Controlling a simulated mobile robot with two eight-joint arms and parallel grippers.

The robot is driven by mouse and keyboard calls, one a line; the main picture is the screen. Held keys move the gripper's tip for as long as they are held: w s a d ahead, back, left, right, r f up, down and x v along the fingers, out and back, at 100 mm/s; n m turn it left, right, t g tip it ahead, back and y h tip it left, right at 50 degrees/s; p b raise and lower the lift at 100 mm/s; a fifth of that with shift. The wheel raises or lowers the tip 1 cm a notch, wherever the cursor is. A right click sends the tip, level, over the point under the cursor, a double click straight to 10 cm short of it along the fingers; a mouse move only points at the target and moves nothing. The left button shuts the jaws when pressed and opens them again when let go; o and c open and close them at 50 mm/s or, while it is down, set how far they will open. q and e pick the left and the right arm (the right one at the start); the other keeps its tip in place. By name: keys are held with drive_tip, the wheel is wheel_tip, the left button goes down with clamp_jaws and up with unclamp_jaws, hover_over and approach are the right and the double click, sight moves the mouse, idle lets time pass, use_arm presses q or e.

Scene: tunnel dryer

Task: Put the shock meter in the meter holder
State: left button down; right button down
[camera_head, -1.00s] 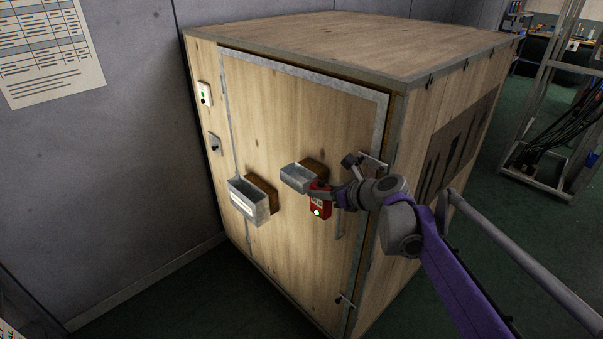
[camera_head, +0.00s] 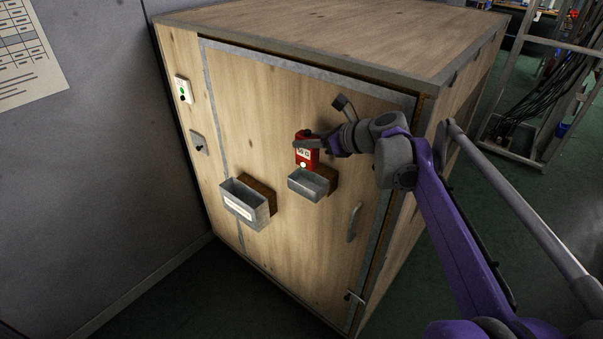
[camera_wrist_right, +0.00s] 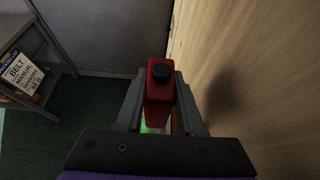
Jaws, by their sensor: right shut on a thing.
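The shock meter is a red box with a pale face and a round white spot (camera_head: 307,154). It is upright in my right gripper (camera_head: 308,143), above the smaller open metal box (camera_head: 305,185) on the wooden door and apart from its rim as far as I can tell. In the right wrist view both fingers close on the sides of the red meter (camera_wrist_right: 160,105), its black cap facing the camera. A larger metal box with a white label (camera_head: 240,209) hangs to the left; the label is unreadable, so I cannot tell which box is the meter holder.
The wooden dryer door (camera_head: 270,110) is close beside the gripper. A door handle (camera_head: 353,222) is lower right. A switch plate (camera_head: 183,89) and a grey plate (camera_head: 199,142) sit at left. A shelf with a manual (camera_wrist_right: 20,80) shows in the wrist view.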

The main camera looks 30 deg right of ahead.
sight(316, 166)
drive_tip(key=f, duration=0.2)
drive_tip(key=shift+s+d+f, duration=0.15)
drive_tip(key=shift+s+f, duration=0.15)
drive_tip(key=shift+f, duration=0.1)
drive_tip(key=shift+w+f, duration=0.1)
drive_tip(key=shift+f, duration=2.25)
drive_tip(key=shift+f, duration=0.15)
drive_tip(key=c, duration=0.5)
unclamp_jaws()
